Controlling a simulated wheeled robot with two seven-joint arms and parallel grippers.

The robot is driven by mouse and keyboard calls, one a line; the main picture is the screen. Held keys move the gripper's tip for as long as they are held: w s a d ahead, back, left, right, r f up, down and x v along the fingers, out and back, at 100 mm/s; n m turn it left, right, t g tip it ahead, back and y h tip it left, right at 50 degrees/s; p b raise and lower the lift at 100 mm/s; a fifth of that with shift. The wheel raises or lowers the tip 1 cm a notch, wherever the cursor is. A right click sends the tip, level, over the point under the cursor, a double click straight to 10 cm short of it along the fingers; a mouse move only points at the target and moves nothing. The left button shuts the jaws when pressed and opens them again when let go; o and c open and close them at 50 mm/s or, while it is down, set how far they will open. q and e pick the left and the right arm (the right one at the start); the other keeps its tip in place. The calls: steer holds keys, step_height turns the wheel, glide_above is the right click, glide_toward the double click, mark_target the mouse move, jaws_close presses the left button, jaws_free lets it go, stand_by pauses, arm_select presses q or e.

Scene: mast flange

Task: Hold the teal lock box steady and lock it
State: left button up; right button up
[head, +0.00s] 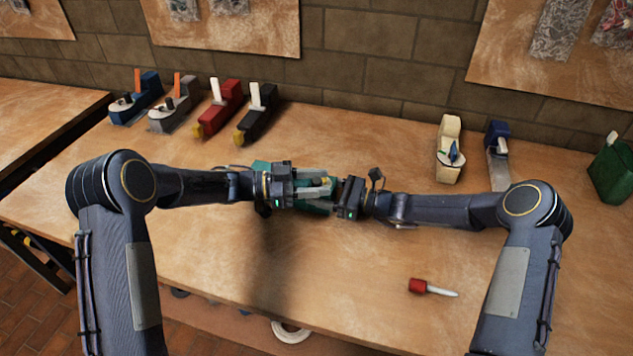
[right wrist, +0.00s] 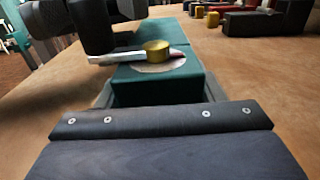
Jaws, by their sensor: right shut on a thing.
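The teal lock box (head: 262,168) lies near the middle of the bench, partly hidden by both grippers. In the right wrist view the teal box (right wrist: 160,85) has a round silvery plate on top with a brass knob (right wrist: 157,50) and a pale lever (right wrist: 115,57) beside it. My right gripper (head: 338,196) is shut on the near end of the box, from the right. My left gripper (head: 318,186) is over the box from the left. In the right wrist view it shows dark at the upper left, close to the lever; its finger gap is not clear.
Blue, grey, red and black boxes with upright levers (head: 215,108) stand at the back left. A cream box (head: 449,150) and a blue one (head: 497,155) stand at the back right, a green one (head: 610,172) beyond. A red-handled tool (head: 430,288) lies in front, right. The front bench is mostly clear.

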arm_select(q)
steer(key=a, duration=1.2)
steer(key=shift+s, duration=0.3)
arm_select(e)
steer(key=o, duration=1.3)
